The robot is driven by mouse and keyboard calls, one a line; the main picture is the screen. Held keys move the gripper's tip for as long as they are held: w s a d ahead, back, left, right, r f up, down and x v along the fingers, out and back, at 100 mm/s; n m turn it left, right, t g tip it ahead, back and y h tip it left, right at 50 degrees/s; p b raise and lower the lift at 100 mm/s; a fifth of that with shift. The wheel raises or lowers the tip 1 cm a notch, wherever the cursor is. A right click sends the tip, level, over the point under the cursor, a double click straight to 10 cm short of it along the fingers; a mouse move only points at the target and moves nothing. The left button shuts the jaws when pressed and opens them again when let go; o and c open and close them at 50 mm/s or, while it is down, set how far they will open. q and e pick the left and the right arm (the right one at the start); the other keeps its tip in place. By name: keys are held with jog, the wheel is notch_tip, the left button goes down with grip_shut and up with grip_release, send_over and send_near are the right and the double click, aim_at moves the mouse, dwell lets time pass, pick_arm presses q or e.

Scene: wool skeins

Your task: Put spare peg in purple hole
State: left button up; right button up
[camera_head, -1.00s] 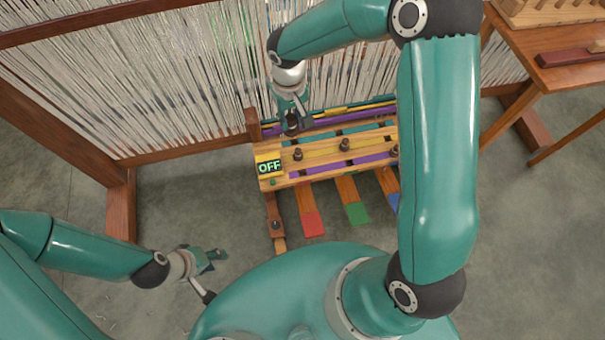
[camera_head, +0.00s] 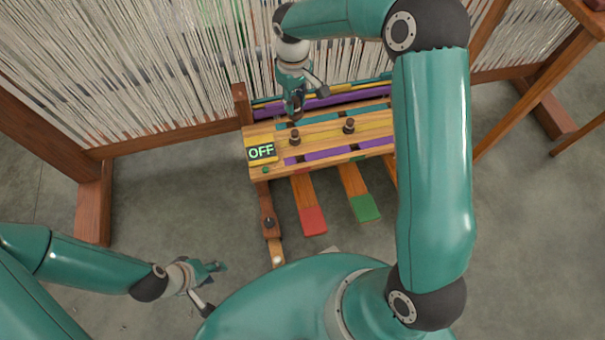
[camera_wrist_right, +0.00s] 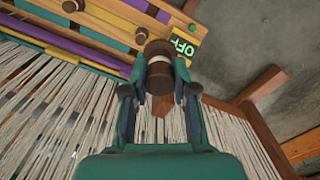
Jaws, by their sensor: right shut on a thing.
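My right gripper (camera_head: 297,107) is over the back left part of the wooden peg board (camera_head: 256,171). In the right wrist view, this gripper (camera_wrist_right: 160,88) is shut on a dark brown peg (camera_wrist_right: 160,72) with a pale band. The board carries purple (camera_head: 330,152), yellow and teal strips. One dark peg (camera_head: 295,138) stands in front of the gripper, and another peg (camera_head: 349,126) stands to its right. I cannot make out an empty purple hole; my right arm hides the board's right end. My left gripper (camera_head: 212,286) is open and empty at lower left.
Red (camera_head: 313,221) and green (camera_head: 366,208) pedals extend in front. A loom with white threads (camera_head: 170,70) stands close behind. A wooden table (camera_head: 560,75) is at right.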

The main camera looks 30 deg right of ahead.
aim_at(300, 112)
jog(key=shift+n, duration=0.5)
jog(key=f+b, duration=0.1)
jog(key=f, duration=0.1)
jog(key=d+f+b, duration=0.1)
jog(key=f+b, duration=0.1)
jog(key=w+f+b, duration=0.1)
jog(key=f+b, duration=0.1)
jog(key=shift+w+d+f, duration=0.1)
jog(key=shift+d, duration=0.3)
jog(key=shift+f, duration=0.3)
pick_arm(q)
notch_tip(300, 112, down, 14)
jog(key=b, duration=0.6)
jog(key=shift+r, duration=0.25)
pick_arm(e)
notch_tip(300, 112, down, 19)
jog(key=shift+f, duration=0.15)
jog(key=shift+f, duration=0.1)
jog(key=shift+d+f+b, duration=0.1)
jog(key=shift+f+b, duration=0.45)
jog(key=o, duration=0.8)
pick_arm(q)
jog(key=shift+f, duration=0.45)
pick_arm(e)
jog(key=shift+o, duration=0.2)
